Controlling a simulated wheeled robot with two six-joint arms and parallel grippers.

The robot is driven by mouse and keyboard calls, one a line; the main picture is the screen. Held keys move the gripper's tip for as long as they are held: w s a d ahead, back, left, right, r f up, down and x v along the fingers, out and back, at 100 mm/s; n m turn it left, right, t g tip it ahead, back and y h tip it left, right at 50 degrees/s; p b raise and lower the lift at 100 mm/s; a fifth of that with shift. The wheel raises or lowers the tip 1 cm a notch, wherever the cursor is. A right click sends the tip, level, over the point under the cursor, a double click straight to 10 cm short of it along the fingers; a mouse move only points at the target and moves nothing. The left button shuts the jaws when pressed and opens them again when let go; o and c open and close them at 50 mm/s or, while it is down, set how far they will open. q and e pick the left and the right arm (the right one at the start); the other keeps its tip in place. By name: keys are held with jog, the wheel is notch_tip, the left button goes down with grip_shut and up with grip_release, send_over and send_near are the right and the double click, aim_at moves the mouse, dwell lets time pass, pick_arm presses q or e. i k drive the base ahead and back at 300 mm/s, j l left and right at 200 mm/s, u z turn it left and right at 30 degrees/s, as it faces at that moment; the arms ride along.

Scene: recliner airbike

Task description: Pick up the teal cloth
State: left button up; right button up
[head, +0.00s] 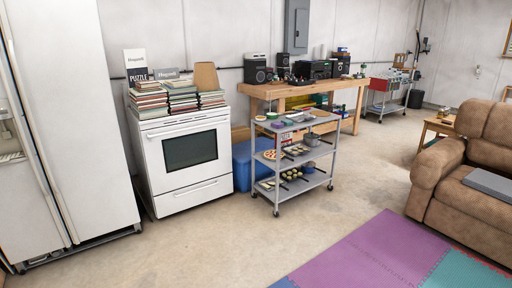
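I cannot make out a teal cloth for certain. A small green-teal item (271,115) sits at the back left of the top shelf of a grey wheeled cart (305,128), but it is too small to tell what it is. A flat purple-grey item (278,124) lies near it. Neither of my grippers is in view.
A white stove (187,190) topped with book stacks stands left of the cart, beside a white fridge (70,120). A blue bin (242,165) and wooden workbench (350,96) are behind the cart. A brown recliner (430,180) is right. Concrete floor (190,250) is open in front.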

aim_at(287, 123)
jog(key=i, duration=2.4)
jog(key=j+u, duration=0.05)
jog(key=j, duration=0.1)
